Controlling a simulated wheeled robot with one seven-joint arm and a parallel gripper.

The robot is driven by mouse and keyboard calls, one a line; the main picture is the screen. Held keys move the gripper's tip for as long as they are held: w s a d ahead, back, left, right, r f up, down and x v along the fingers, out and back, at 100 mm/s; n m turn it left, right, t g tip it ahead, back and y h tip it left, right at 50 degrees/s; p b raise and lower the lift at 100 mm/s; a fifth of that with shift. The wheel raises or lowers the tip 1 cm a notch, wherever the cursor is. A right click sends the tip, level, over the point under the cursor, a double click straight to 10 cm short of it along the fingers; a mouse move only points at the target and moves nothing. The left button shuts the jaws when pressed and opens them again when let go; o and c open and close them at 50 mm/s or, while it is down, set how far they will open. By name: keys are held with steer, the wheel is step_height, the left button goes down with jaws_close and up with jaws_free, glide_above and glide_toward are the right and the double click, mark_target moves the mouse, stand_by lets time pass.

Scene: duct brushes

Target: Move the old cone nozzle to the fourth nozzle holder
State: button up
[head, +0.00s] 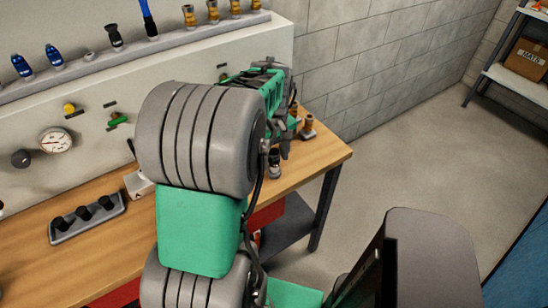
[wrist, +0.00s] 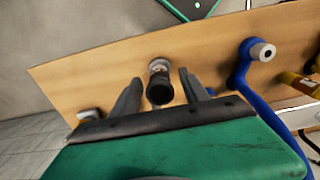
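A small nozzle with a black top and a pale base (wrist: 160,82) shows in the wrist view, between my two gripper fingers. My gripper (wrist: 161,84) is open, with a visible gap on each side of the nozzle. In the head view a dark and silver nozzle (head: 274,163) is on the right end of the bench, beside my gripper (head: 284,148), which is partly hidden by my arm. I cannot tell by looks which piece is the old cone nozzle. A shelf rail (head: 178,40) along the panel top holds several nozzles, blue, black and brass.
A brass fitting (head: 307,127) stands near the bench's right edge. A blue curved part with a metal tip (wrist: 255,62) and a yellow fitting (wrist: 298,80) show right of my gripper. The wooden bench (head: 315,163) has a free right edge.

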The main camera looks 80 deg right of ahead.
mark_target(274, 152)
jaws_close()
stand_by(0.3)
steer(key=shift+r, duration=0.1)
stand_by(0.4)
steer(key=shift+r+p, duration=2.25)
steer(key=shift+r, duration=0.7)
